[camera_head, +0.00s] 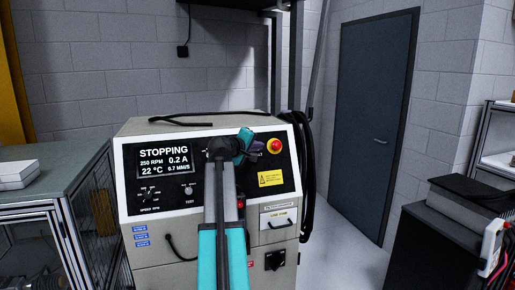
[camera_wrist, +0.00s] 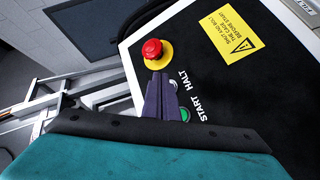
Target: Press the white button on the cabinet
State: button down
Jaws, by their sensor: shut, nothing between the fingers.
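The cabinet (camera_head: 185,235) has a black front panel, and its display (camera_head: 164,161) reads "STOPPING". In the wrist view, my gripper (camera_wrist: 162,78) is shut, with its dark fingers together at the panel. A small pale sliver beside the fingers, by the word "HALT", looks like the edge of the white button (camera_wrist: 174,86); the rest is hidden by the fingers. A green button (camera_wrist: 184,115) by "START" shows partly. I cannot tell if the fingertips touch the white button. In the head view, my wrist covers both buttons.
A red mushroom button on a yellow base (camera_wrist: 153,53) sits just beyond the fingertips; it also shows in the head view (camera_head: 275,146). A yellow warning label (camera_wrist: 233,43) is to the right. A workbench (camera_head: 60,180) stands left of the cabinet, and black cables hang at its right side.

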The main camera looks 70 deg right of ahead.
jog(key=shift+s+a+r+p, duration=0.55)
jog(key=shift+s+a, duration=0.2)
jog(key=shift+a, duration=0.2)
jog(key=shift+s+a+r+p, duration=0.45)
jog(key=shift+s+a+r, duration=0.25)
jog(key=shift+a, duration=0.25)
jog(key=shift+f, duration=0.1)
